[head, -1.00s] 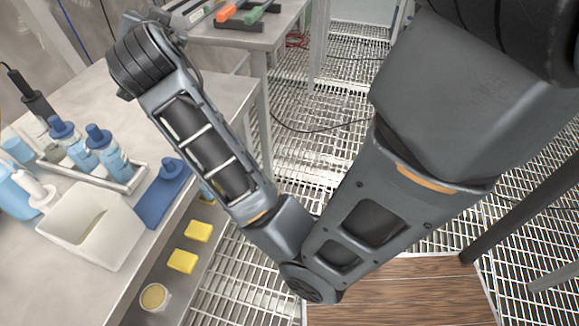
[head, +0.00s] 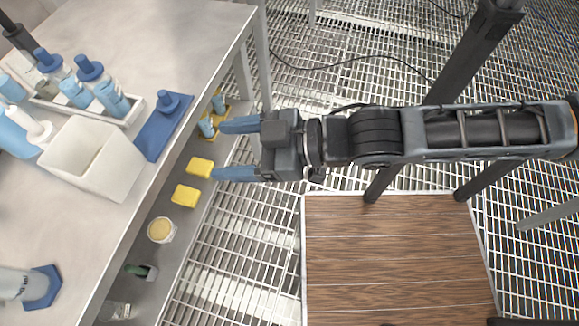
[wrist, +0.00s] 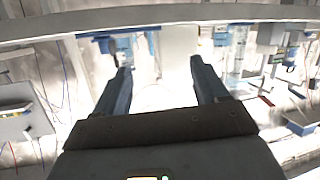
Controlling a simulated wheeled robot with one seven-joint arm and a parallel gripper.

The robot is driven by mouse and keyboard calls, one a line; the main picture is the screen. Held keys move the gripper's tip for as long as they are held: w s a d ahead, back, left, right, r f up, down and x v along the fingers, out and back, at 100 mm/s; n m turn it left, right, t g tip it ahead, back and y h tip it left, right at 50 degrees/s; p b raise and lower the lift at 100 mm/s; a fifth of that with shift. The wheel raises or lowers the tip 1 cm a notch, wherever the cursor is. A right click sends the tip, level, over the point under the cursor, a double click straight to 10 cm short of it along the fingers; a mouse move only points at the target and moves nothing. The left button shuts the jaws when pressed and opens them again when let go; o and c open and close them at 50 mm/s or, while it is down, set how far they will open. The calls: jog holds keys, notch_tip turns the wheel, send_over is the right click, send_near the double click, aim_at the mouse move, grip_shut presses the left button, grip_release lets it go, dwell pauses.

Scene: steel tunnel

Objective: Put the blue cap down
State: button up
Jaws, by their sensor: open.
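A blue cap (head: 170,101) stands on a blue rectangular pad (head: 160,126) at the right edge of the table. My gripper (head: 218,149) is open, with nothing between its two blue fingers. It points left, past the table's edge, to the right of the pad and apart from the cap. In the wrist view my gripper (wrist: 160,66) also shows open and empty. Two bottles in the tray wear similar blue caps, a left one (head: 46,59) and a right one (head: 90,68). I cannot tell the cap apart for certain in the wrist view.
A white tray (head: 131,112) holds the bottles, beside an empty-looking white bin (head: 118,172). A lower shelf (head: 200,228) carries yellow blocks (head: 185,195) and a round jar (head: 161,230). A bottle with a blue hexagonal end (head: 42,287) is at lower left. Open grating lies right of the table.

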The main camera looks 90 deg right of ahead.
jog(key=s+a+r+y, duration=0.1)
jog(key=s+a, duration=0.5)
jog(key=s, duration=0.2)
jog(key=shift+s+r, duration=0.25)
jog(key=shift+r, duration=0.15)
